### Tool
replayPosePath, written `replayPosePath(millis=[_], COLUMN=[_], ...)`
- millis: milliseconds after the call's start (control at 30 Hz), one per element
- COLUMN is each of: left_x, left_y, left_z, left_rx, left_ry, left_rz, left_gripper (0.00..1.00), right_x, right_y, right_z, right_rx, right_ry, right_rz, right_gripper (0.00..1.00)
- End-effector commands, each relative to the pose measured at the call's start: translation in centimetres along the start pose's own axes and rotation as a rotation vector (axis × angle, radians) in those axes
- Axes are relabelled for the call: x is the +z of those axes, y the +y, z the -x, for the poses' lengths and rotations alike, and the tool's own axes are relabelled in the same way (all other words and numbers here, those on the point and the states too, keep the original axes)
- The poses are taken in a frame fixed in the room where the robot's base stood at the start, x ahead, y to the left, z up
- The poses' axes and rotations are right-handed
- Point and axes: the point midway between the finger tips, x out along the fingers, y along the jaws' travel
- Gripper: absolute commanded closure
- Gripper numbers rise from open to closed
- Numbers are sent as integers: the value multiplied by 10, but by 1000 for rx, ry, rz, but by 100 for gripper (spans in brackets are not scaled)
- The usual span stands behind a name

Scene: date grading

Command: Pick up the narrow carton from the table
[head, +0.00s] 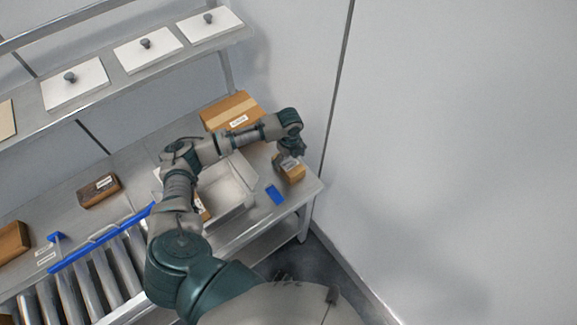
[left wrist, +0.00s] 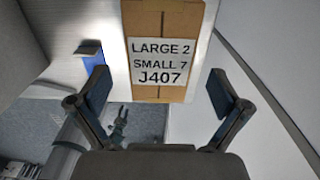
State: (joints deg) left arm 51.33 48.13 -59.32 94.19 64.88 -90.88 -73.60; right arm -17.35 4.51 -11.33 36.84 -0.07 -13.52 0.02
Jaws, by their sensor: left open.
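The narrow carton (head: 292,174) is a small brown box near the right end of the metal table. In the left wrist view the carton (left wrist: 156,22) shows a white label reading "LARGE 2 SMALL 7 J407". My left gripper (head: 288,155) is over the carton and partly hides it in the head view. In the left wrist view my left gripper (left wrist: 159,82) is open, with one finger on each side of the carton and gaps between them. I cannot tell how far the fingertips are above it. My right gripper is not in view.
A larger cardboard box (head: 231,110) stands behind, and an open white box (head: 239,201) sits under my arm. A brown box (head: 99,191) and rollers (head: 95,276) are at left. A wall rises beyond the table's right edge.

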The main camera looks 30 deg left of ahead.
Motion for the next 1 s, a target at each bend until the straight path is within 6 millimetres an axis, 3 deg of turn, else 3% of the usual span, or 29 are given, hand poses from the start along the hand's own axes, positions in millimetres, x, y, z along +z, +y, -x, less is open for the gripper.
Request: replayPosePath(millis=[333,633,933,1000], left_x=[-3,1,1,1], left_y=[-2,0,0,-1], left_z=[-46,-52,-52,-52], left_rx=[4,1,2,2], left_ry=[-3,-1,-1,-1], left_rz=[-2,-1,-1,-1], left_gripper=[0,0,72,72], right_x=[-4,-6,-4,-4], right_y=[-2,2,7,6], right_z=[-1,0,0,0], right_rx=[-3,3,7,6], right_ry=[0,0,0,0], right_rz=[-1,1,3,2], right_gripper=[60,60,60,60])
